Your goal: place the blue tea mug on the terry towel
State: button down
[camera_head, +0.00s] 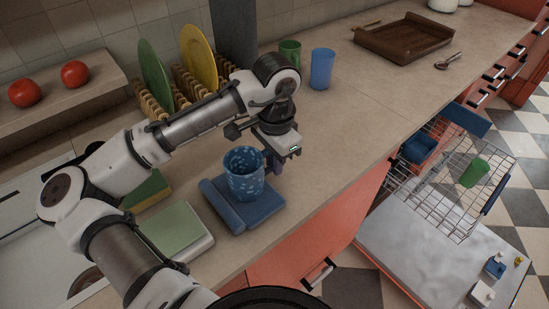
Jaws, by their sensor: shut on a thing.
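The blue tea mug (244,178), speckled with lighter spots, is upright over the blue terry towel (259,210). Its base overlaps the towel in the picture; I cannot tell whether it touches the cloth or hangs slightly above. The towel lies folded near the counter's front edge, with a thick rolled fold on its left. My gripper (273,164) points down at the mug's right side and is shut on it. The exact grip point is mostly hidden by the fingers and the mug.
A green cup (290,52) and a plain blue cup (321,69) stand behind. A rack holds a green plate (152,75) and a yellow plate (198,57). A brown tray (404,38) and spoon (447,62) lie farther right. An open dishwasher basket (450,190) is below; the counter's middle right is clear.

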jog(key=shift+f, duration=0.1)
jog(key=c, duration=1.4)
grip_release()
notch_tip(320, 180, up, 12)
jog(key=shift+d+r+b, duration=0.1)
jog(key=shift+r+b, duration=0.1)
jog(key=shift+b, duration=0.65)
